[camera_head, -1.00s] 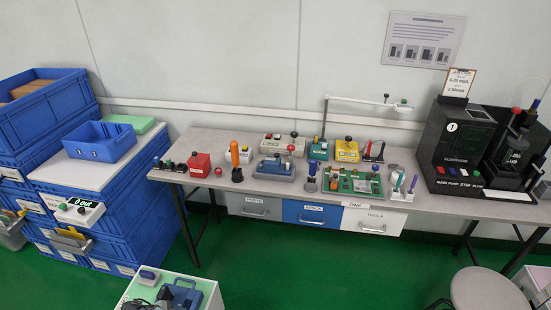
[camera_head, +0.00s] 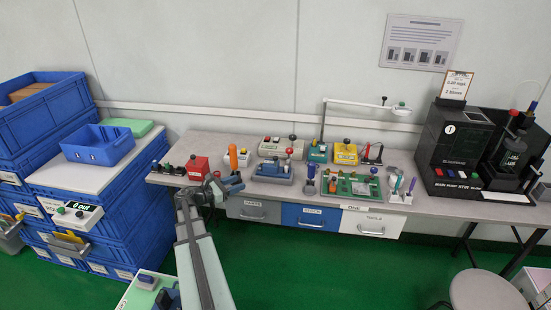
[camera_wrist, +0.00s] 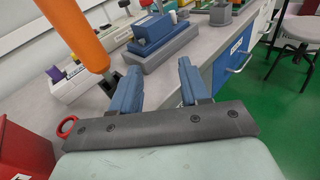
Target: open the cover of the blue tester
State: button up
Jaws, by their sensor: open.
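The blue tester (camera_head: 272,171) sits on the bench, left of the middle, as a blue box on a wider base. In the wrist view it (camera_wrist: 160,35) lies beyond my fingers, toward the top. Its cover looks closed, though its top is partly cut off there. My gripper (camera_head: 236,184) is at the bench's front edge, left of the tester. In the wrist view my gripper (camera_wrist: 157,84) has its two blue fingers apart with nothing between them. The fingers do not touch the tester.
An orange upright handle (camera_wrist: 73,33) stands close to my left finger. A red box (camera_head: 198,168) is farther left. Green (camera_head: 317,153), yellow (camera_head: 345,154) and beige (camera_head: 280,147) devices stand behind and right. Drawers (camera_head: 311,217) hang under the bench.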

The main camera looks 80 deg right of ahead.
jog(key=g, duration=0.2)
send_near(275, 157)
jog(key=x, duration=1)
jog(key=shift+s+d, duration=0.1)
jog(key=shift+c, duration=0.3)
grip_shut()
